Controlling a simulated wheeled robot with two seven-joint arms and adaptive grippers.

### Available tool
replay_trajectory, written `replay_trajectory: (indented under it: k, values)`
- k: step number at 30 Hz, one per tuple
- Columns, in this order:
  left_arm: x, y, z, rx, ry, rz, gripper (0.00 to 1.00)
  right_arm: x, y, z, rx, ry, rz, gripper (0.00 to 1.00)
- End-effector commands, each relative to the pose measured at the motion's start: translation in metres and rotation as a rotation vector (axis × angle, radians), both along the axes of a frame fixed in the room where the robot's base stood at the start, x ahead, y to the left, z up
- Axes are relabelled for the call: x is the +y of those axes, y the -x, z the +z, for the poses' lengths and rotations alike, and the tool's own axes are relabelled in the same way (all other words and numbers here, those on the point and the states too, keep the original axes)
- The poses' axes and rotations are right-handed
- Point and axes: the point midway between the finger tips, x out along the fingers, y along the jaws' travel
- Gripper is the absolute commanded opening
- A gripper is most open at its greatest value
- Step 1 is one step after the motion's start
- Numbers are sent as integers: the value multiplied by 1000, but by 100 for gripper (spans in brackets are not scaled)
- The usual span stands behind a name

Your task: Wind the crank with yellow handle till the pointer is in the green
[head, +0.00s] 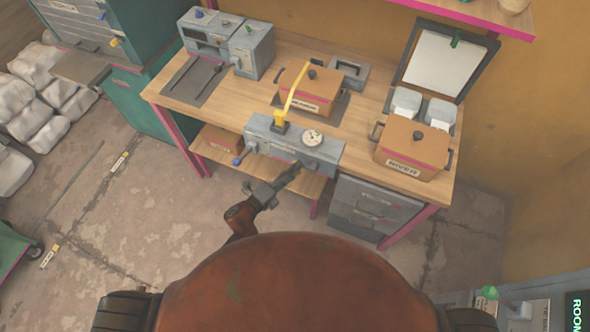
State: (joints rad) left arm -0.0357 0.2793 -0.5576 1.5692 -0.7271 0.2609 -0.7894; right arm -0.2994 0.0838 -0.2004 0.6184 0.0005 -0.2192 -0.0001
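The grey press unit (265,138) sits at the front edge of the wooden bench. A yellow handle (291,92) stands up from a yellow block on its top, leaning slightly right. A round white dial (312,137) is on the unit's right part; its pointer and any green zone are too small to read. My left gripper (284,181) is in front of and below the unit, apart from the yellow handle. Its dark fingers are near the unit's lower front; whether they touch it or are spread is unclear. My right gripper is not in view.
An orange box (305,93) stands behind the handle, and another orange box (411,149) stands to the right. Grey drawers (372,208) are under the bench.

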Motion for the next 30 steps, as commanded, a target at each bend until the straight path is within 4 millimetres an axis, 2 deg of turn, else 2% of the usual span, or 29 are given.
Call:
replay_trajectory:
  k: [15,21,30]
  values:
    - [65,70,4,3,-3,1,40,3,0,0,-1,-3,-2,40]
    - [77,83,5,0,-1,1,40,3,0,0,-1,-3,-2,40]
    - [79,85,6,0,-1,1,40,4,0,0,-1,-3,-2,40]
